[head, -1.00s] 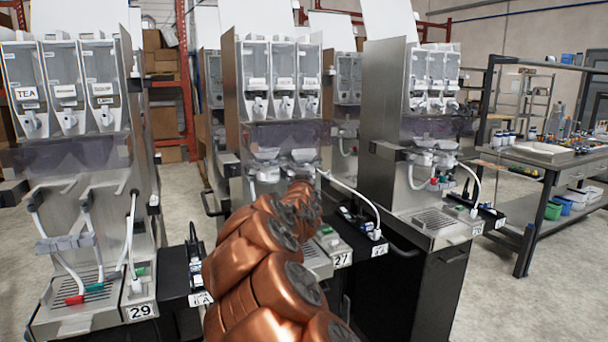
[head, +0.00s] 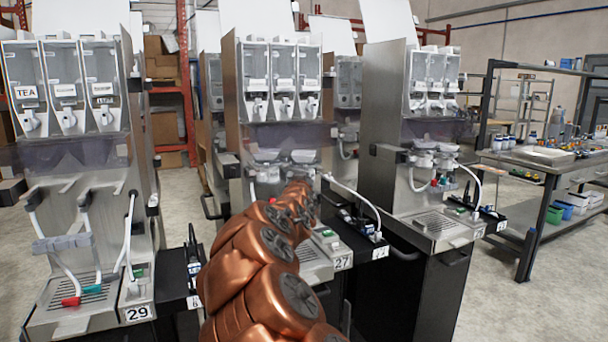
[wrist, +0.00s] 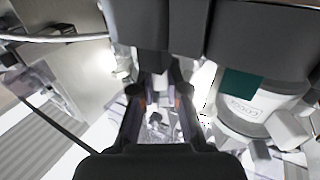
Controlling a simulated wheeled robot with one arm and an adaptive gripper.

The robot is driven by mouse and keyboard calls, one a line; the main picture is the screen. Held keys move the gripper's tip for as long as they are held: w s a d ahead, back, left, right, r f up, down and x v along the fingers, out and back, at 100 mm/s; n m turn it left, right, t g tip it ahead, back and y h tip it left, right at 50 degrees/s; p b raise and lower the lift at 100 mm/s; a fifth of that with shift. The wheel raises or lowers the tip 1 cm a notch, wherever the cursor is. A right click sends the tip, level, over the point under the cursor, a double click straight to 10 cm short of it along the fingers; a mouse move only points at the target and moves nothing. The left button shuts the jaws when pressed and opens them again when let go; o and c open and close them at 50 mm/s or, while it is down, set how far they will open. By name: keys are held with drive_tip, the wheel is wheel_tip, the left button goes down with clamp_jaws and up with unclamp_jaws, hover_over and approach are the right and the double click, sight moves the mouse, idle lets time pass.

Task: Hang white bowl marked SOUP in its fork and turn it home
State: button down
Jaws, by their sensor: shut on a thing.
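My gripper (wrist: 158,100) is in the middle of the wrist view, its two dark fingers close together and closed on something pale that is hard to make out. In the head view my copper arm reaches to the middle dispenser and hides the gripper. A white bowl (head: 303,156) shows just above the arm's end, under the right part of that dispenser. It appears to be the held one; its marking cannot be read and its fork cannot be made out. Another white bowl (head: 266,156) hangs to its left. In the wrist view a white labelled vessel (wrist: 246,112) is right of the fingers.
The middle dispenser's ledge numbered 27 (head: 343,263) lies below right of the arm's end, with a white hose (head: 362,196) beside it. Dispenser 29 (head: 138,314) stands left and another dispenser (head: 385,110) right. Dark blocks (wrist: 260,38) crowd the wrist view's upper right.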

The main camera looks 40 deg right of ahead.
drive_tip(key=shift+r+h+b, duration=0.3)
drive_tip(key=shift+r+b, duration=0.15)
drive_tip(key=shift+b, duration=0.6)
drive_tip(key=shift+w+a+f+m+g+b, duration=0.15)
drive_tip(key=shift+m+g+b, duration=0.2)
drive_tip(key=shift+b, duration=0.4)
drive_tip(key=shift+w+a+f, duration=0.1)
drive_tip(key=shift+w+f, duration=0.05)
drive_tip(key=shift+f, duration=0.1)
drive_tip(key=c, duration=1.2)
unclamp_jaws()
drive_tip(key=shift+w+f, duration=0.1)
drive_tip(key=shift+f, duration=0.05)
drive_tip(key=shift+o, duration=0.5)
drive_tip(key=shift+f, duration=0.1)
drive_tip(key=shift+s+f+b, duration=0.2)
drive_tip(key=shift+f+b, duration=0.05)
drive_tip(key=shift+b, duration=0.05)
drive_tip(key=shift+b+v, duration=0.85)
drive_tip(key=shift+v, duration=0.7)
drive_tip(key=shift+r+b+v, duration=0.1)
drive_tip(key=shift+b+v, duration=0.45)
drive_tip(key=shift+v, duration=0.6)
drive_tip(key=shift+r+b+v, duration=0.15)
drive_tip(key=shift+b+v, duration=0.35)
drive_tip(key=shift+v, duration=0.65)
